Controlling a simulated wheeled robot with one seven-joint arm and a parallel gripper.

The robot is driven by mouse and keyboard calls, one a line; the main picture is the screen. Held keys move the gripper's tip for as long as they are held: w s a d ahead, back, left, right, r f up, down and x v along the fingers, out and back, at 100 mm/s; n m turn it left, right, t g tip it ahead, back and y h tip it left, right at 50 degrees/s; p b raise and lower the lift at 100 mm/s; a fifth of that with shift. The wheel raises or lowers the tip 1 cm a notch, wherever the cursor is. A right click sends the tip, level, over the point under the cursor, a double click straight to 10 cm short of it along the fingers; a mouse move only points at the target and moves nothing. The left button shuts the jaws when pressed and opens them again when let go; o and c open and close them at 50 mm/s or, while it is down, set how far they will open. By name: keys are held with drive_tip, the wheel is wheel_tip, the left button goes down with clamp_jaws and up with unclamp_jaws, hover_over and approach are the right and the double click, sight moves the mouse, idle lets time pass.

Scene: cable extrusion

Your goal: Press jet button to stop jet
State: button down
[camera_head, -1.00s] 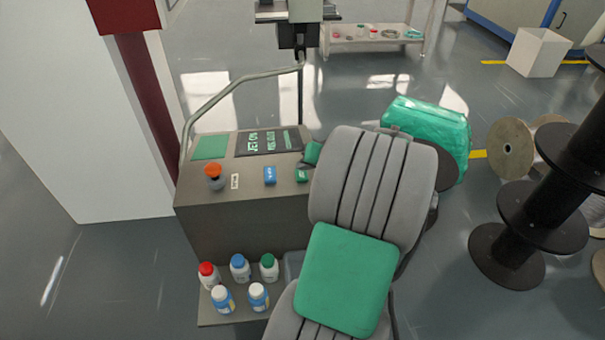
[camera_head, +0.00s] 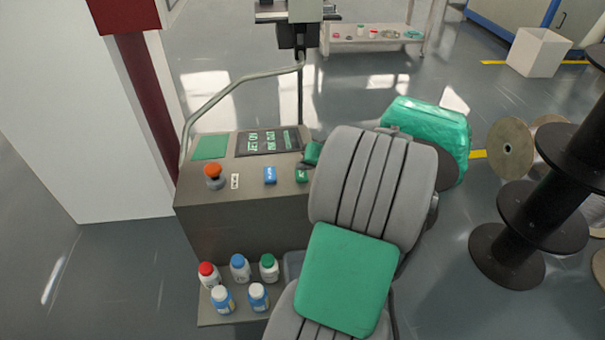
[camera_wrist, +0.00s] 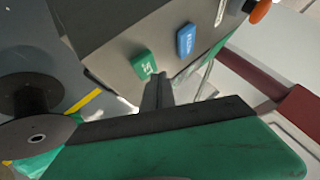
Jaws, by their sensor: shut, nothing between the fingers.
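The control box (camera_head: 240,222) stands left of my arm. Its sloped top carries a blue button (camera_head: 270,175) and a green button (camera_head: 301,175), each with white lettering too small to read. In the wrist view, my gripper (camera_wrist: 157,78) is shut and empty. Its dark fingertips appear just below the green button (camera_wrist: 144,63) and left of the blue button (camera_wrist: 185,40). I cannot tell whether they touch the box. In the head view, the fingers are hidden behind my arm. A dark display (camera_head: 268,142) on the box shows green text, including what looks like "JET ON".
An orange-red knob (camera_head: 213,172) sits left of the buttons. A bent metal rail (camera_head: 235,88) rises behind the box. Several bottles (camera_head: 239,268) stand on a low ledge in front.

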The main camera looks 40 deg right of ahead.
sight(304, 176)
drive_tip(key=shift+f, duration=0.4)
drive_tip(key=shift+f+b, duration=0.45)
drive_tip(key=shift+f, duration=0.1)
idle(0.4)
drive_tip(key=shift+r, duration=0.15)
drive_tip(key=shift+r+p, duration=0.75)
drive_tip(key=shift+r, duration=0.05)
wheel_tip(304, 176, up, 5)
drive_tip(key=p, duration=0.4)
drive_tip(key=shift+r, duration=0.1)
idle(0.5)
